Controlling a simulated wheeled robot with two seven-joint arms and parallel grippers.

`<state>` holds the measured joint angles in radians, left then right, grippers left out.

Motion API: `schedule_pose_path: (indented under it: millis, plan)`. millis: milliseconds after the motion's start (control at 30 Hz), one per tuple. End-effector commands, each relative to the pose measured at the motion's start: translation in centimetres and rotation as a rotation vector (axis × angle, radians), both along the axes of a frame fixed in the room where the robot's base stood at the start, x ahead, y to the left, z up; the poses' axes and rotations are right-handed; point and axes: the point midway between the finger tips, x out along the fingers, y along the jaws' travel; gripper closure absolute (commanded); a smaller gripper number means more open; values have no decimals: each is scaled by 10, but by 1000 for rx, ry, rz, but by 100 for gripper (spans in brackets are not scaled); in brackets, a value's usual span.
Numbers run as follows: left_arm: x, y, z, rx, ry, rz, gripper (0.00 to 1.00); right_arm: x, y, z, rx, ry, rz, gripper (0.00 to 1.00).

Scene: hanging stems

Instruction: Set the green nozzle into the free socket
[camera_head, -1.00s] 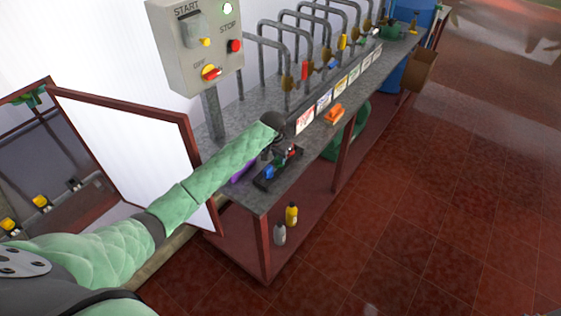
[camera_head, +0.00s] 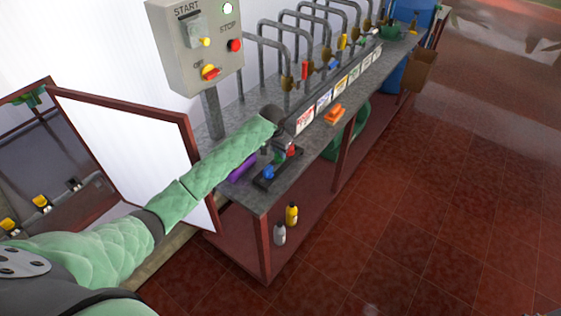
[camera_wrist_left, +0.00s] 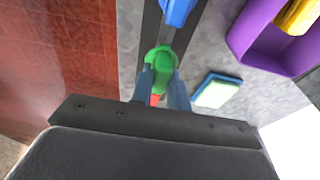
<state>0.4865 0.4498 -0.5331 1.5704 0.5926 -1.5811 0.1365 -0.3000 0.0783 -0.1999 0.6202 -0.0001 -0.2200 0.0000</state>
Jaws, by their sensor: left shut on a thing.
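The green nozzle (camera_wrist_left: 158,60) is between the two fingers of my left gripper (camera_wrist_left: 162,85) in the left wrist view, over or at a black rack (camera_wrist_left: 150,28). In the head view the left gripper (camera_head: 282,148) is at the rack's far end, and whether the nozzle touches the rack is unclear. A blue nozzle (camera_head: 269,172) stands in the rack (camera_head: 262,184); it also shows in the left wrist view (camera_wrist_left: 177,10). A red piece (camera_wrist_left: 155,99) shows between the fingers. I cannot make out the free socket. My right gripper is out of view.
A purple tray (camera_head: 242,168) with a yellow item (camera_wrist_left: 298,14) and a sponge (camera_wrist_left: 216,90) lie beside the rack. Several bent stems (camera_head: 265,42) stand behind a row of labels (camera_head: 324,101). An orange object (camera_head: 334,115) lies near the bench's front edge. A control box (camera_head: 195,45) stands at left.

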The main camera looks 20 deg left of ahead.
Motion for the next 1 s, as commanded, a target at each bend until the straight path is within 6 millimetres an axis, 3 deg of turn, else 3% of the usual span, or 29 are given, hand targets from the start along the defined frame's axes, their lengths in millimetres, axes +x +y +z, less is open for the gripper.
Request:
schedule_pose_path:
  millis: [1000]
  plan:
    - [0,0,21,0,-1,0,100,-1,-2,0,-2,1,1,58]
